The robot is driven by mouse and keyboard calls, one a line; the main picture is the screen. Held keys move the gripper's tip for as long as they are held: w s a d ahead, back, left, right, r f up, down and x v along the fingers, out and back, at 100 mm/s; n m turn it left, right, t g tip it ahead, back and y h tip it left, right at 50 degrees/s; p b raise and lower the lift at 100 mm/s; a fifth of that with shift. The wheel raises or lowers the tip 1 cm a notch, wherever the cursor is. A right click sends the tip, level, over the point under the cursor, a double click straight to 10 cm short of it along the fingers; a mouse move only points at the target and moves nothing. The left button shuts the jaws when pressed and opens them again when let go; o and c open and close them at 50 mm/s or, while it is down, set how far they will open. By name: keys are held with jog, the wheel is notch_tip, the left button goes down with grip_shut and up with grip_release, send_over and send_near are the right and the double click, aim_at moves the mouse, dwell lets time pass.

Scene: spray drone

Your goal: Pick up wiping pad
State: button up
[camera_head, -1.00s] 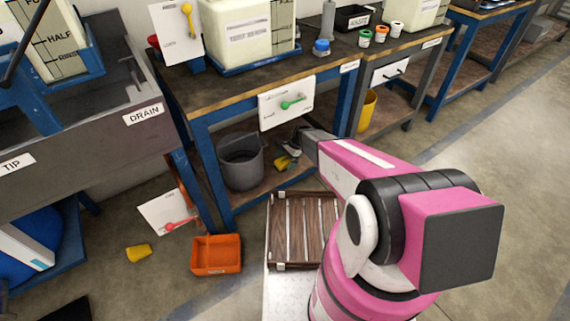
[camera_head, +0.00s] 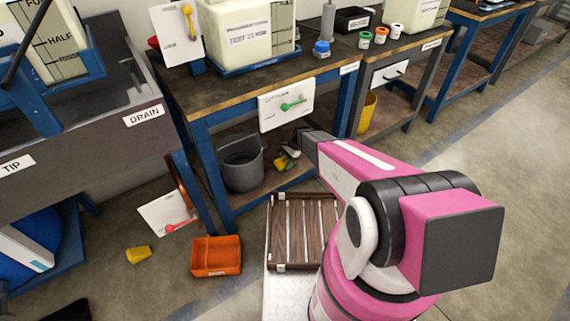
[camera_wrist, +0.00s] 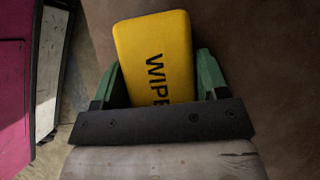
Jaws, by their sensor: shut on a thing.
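The wiping pad (camera_wrist: 153,55) is a yellow block with dark lettering that starts "WIP"; it fills the middle of the wrist view. The green fingers of my gripper (camera_wrist: 160,80) stand on both sides of it and are shut on it. Part of the pad's near end is hidden behind the gripper's dark bar. In the head view my gripper (camera_head: 285,157) is by the lower shelf (camera_head: 257,200) of the blue workbench, right of the grey bucket. The pad is small and partly hidden there.
The grey bucket (camera_head: 242,165) stands on the lower shelf, left of my gripper. The workbench top (camera_head: 225,92) is above it, with a hanging white card (camera_head: 286,104). An orange bin (camera_head: 216,257) and a yellow piece (camera_head: 138,254) are on the floor.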

notch_tip(320, 180, up, 3)
jog(key=shift+s+f, duration=0.1)
jog(key=shift+f, duration=0.05)
jog(key=s+d, duration=1)
jog(key=s, duration=0.4)
jog(key=shift+s+f, duration=0.25)
jog(key=shift+s, duration=0.15)
jog(key=shift+o, duration=1)
jog(key=shift+d, duration=0.1)
